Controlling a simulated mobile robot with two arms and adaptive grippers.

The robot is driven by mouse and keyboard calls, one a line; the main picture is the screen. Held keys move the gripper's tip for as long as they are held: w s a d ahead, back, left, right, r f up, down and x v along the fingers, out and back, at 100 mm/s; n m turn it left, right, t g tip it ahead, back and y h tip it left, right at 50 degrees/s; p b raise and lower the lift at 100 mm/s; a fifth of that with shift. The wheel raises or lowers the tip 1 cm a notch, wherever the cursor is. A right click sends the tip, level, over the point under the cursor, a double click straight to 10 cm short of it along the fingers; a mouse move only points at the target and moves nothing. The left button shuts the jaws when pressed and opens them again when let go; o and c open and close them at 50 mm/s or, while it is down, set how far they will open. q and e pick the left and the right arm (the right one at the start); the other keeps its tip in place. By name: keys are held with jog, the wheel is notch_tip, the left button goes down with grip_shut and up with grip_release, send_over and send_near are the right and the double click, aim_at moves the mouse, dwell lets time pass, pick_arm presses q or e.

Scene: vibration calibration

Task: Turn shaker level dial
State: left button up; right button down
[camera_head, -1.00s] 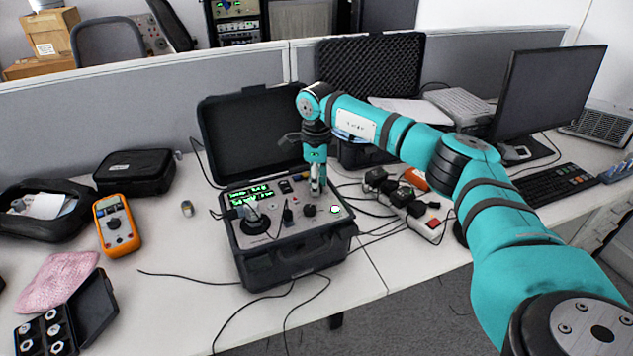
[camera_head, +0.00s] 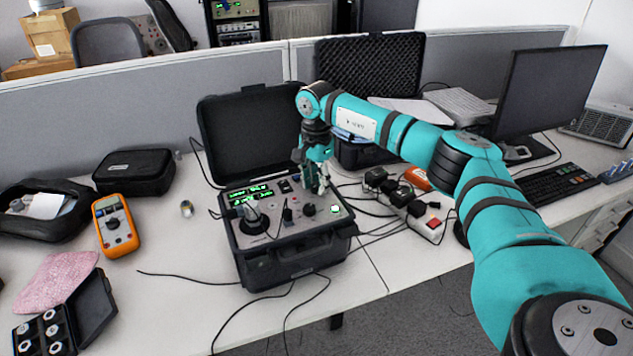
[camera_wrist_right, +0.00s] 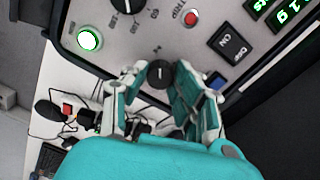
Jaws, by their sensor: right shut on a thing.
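The shaker control unit is an open black case (camera_head: 290,262) with a grey panel of knobs and green displays (camera_head: 250,196). My right gripper (camera_head: 320,190) reaches down to the panel's back right part. In the right wrist view, the gripper (camera_wrist_right: 164,82) is shut on a small black dial (camera_wrist_right: 160,72), with a finger on each side. In the head view the gripper hides this dial. A larger black dial with a number scale (camera_wrist_right: 128,4) is partly cut off at the wrist view's top edge. I cannot read which dial is the shaker level.
Near the gripped dial are a red trip button (camera_wrist_right: 190,18), a black rocker switch (camera_wrist_right: 231,42) and a lit green button (camera_wrist_right: 89,40). The raised lid (camera_head: 252,135) stands behind. A power strip (camera_head: 420,218) with plugs lies to the right. An orange multimeter (camera_head: 115,226) lies left.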

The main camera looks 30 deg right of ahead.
aim_at(317, 184)
jog(key=shift+w+r+n, duration=0.1)
jog(key=shift+r+n, duration=0.05)
jog(key=shift+n, duration=0.35)
jog(key=c, duration=1)
grip_release()
notch_tip(317, 184, up, 12)
jog(key=shift+f, duration=0.1)
